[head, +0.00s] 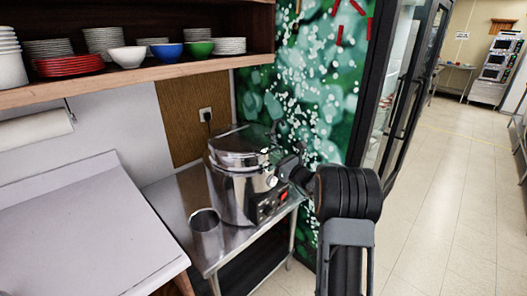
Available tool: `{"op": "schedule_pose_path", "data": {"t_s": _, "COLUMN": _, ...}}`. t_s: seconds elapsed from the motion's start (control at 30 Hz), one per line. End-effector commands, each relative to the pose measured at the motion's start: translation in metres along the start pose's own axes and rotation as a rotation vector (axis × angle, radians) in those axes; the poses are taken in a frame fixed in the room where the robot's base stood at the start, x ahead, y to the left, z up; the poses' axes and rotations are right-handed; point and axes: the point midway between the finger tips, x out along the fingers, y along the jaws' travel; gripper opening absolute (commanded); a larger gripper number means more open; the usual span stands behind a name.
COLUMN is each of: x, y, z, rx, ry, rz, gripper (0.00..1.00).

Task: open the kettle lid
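The kettle (233,193) is a wide, shiny metal pot standing upright on a small steel table. Its domed metal lid (239,140) sits on top and looks down over the rim. A control panel with a red switch (283,195) is on its front right. My arm reaches in from the bottom right. My gripper (281,160) is at the kettle's right side, close to the lid's edge. It is dark, small and partly hidden behind my wrist, so I cannot tell whether it touches the lid or how its fingers are set.
An open metal cup (206,234) stands on the steel table (175,207) at the kettle's front left. A white counter (75,225) is at left. A shelf (130,82) with bowls and plates hangs above. Open floor (440,190) lies to the right, beyond a black-framed glass door.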

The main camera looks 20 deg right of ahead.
Motion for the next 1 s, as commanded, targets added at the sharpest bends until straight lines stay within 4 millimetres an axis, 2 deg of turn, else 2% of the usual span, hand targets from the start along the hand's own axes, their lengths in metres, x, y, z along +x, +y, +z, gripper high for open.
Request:
{"op": "schedule_pose_path", "data": {"t_s": 0.5, "x": 0.012, "y": 0.001, "z": 0.031, "rx": -0.002, "ry": -0.002, "rz": 0.001, "gripper": 0.00}}
{"op": "schedule_pose_path", "data": {"t_s": 1.0, "x": 0.014, "y": 0.001, "z": 0.035, "rx": -0.001, "ry": -0.001, "rz": 0.001, "gripper": 0.00}}
